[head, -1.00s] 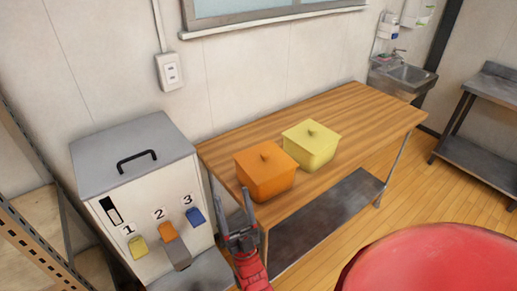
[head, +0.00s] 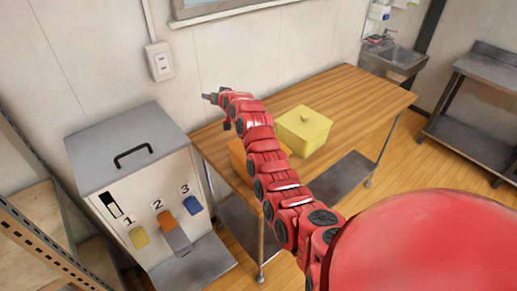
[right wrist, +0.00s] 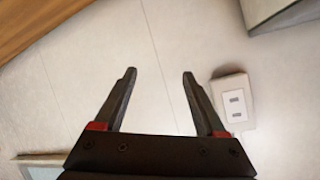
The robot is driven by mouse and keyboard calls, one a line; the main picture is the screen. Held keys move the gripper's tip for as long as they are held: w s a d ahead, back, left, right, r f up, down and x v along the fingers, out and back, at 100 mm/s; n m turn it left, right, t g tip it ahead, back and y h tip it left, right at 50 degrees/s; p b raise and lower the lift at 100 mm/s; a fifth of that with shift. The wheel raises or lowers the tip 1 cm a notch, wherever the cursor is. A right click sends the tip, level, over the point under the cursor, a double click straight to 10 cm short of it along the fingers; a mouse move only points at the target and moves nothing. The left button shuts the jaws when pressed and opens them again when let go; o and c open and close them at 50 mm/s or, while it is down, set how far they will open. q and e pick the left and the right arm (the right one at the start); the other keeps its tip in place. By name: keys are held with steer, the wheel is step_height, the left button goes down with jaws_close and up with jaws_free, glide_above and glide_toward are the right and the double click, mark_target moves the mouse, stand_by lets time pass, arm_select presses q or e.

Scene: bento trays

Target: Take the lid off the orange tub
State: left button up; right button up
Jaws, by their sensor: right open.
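The orange tub (head: 237,158) stands on the wooden table, mostly hidden behind my right arm in the head view. Its lid and knob cannot be made out there. My right gripper (head: 209,97) is beyond the tub, up and to the left of it, in front of the wall. In the right wrist view my right gripper (right wrist: 160,75) is open with nothing between its fingers, and only bare wall lies behind them. The left gripper is not in view.
A yellow tub (head: 304,132) with a knobbed lid stands beside the orange one on the table (head: 365,95). A grey-topped dispenser (head: 110,140) with numbered levers is at the left. A wall outlet (right wrist: 234,102) is close to my right gripper. The table's right half is clear.

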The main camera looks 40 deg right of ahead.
steer(key=s+d+r+n+g, duration=0.1)
steer(key=s+d+r+g, duration=0.4)
steer(key=s, duration=0.6)
steer(key=s+r+g, duration=0.2)
steer(key=s+g, duration=0.5)
steer(key=s, duration=0.3)
steer(key=f+p, duration=0.1)
steer(key=f, duration=0.2)
steer(key=w+f+p, duration=0.1)
steer(key=f, duration=0.3)
steer(key=d+f+p, duration=0.1)
steer(key=f, duration=0.3)
steer(key=shift+w+f+p, duration=0.15)
steer(key=shift+w+p, duration=0.15)
steer(key=shift+w, duration=0.1)
steer(key=f+p, duration=0.3)
steer(key=f, duration=0.1)
steer(key=shift+w+d, duration=0.2)
steer(key=shift+w, duration=0.05)
steer(key=shift+f, duration=0.75)
jaws_close()
